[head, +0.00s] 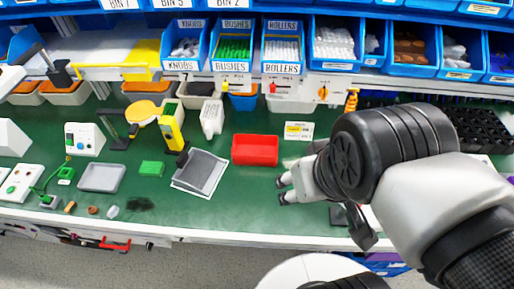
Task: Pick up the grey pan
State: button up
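The grey pan (101,178) is a shallow, light grey rectangular tray. It lies flat on the green bench top at the left, and nothing covers it. My gripper (283,190) is above the bench right of the middle, far to the right of the pan. Its two dark-tipped fingers point left and are apart, with nothing seen between them.
A white box (84,139) stands behind the pan. Blue bins (233,42) line the back.

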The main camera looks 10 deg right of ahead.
aim_at(198, 170)
jog(key=i+j, duration=0.15)
jog(key=j, duration=0.25)
jog(key=i+j, duration=0.1)
jog(key=j, duration=0.3)
jog(key=i+j, duration=0.15)
jog(key=j, duration=0.3)
jog(key=i+j, duration=0.15)
jog(key=j, duration=0.25)
jog(key=i+j, duration=0.1)
jog(key=j, duration=0.3)
